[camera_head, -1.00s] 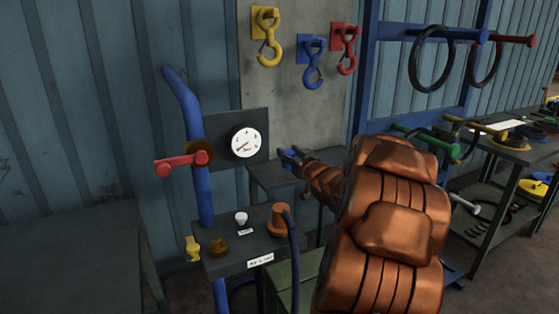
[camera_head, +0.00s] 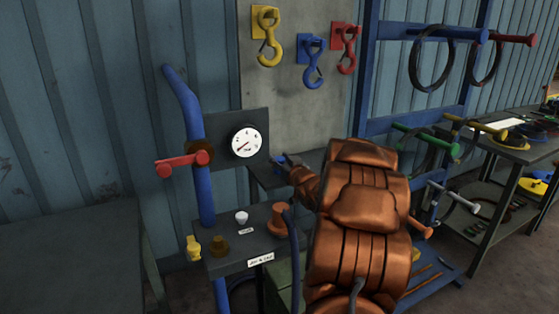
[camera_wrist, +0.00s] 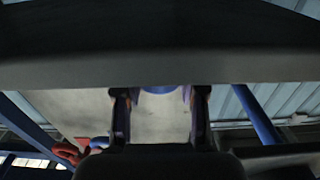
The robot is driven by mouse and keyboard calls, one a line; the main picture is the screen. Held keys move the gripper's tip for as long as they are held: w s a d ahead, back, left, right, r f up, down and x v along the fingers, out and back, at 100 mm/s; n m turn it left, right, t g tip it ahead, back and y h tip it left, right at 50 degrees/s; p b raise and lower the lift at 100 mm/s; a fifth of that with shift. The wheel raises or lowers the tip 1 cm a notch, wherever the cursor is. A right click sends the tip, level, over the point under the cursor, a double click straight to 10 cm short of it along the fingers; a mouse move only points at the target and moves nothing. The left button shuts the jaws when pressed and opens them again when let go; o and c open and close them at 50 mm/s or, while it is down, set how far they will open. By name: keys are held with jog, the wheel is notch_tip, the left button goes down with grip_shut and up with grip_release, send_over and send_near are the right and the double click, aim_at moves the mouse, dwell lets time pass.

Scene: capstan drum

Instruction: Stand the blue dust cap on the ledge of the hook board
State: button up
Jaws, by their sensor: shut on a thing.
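My gripper (camera_head: 282,163) is shut on the blue dust cap (camera_head: 277,160), of which only a small blue patch shows in the head view. In the wrist view the cap (camera_wrist: 159,89) is a blue curve between my two fingers (camera_wrist: 160,108), its far part hidden behind a dark edge. The hook board (camera_head: 290,100) is a grey panel with yellow, blue and red hooks. Its dark ledge (camera_head: 262,175) juts out below, and my gripper is at the ledge's left part. I cannot tell whether the cap touches the ledge.
A gauge panel (camera_head: 222,130) and a blue post (camera_head: 203,195) with a red lever (camera_head: 181,163) stand left of the ledge. A small stand (camera_head: 238,258) with several caps and knobs is below. A blue rack (camera_head: 393,72) with hoops is at right. A dark table (camera_head: 70,250) is at left.

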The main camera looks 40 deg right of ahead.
jog(key=shift+f, duration=0.15)
jog(key=o, duration=0.9)
jog(key=shift+r, duration=0.25)
jog(key=b+v, duration=0.1)
jog(key=v, duration=1.1)
jog(key=shift+f, duration=0.1)
jog(key=shift+w, duration=0.1)
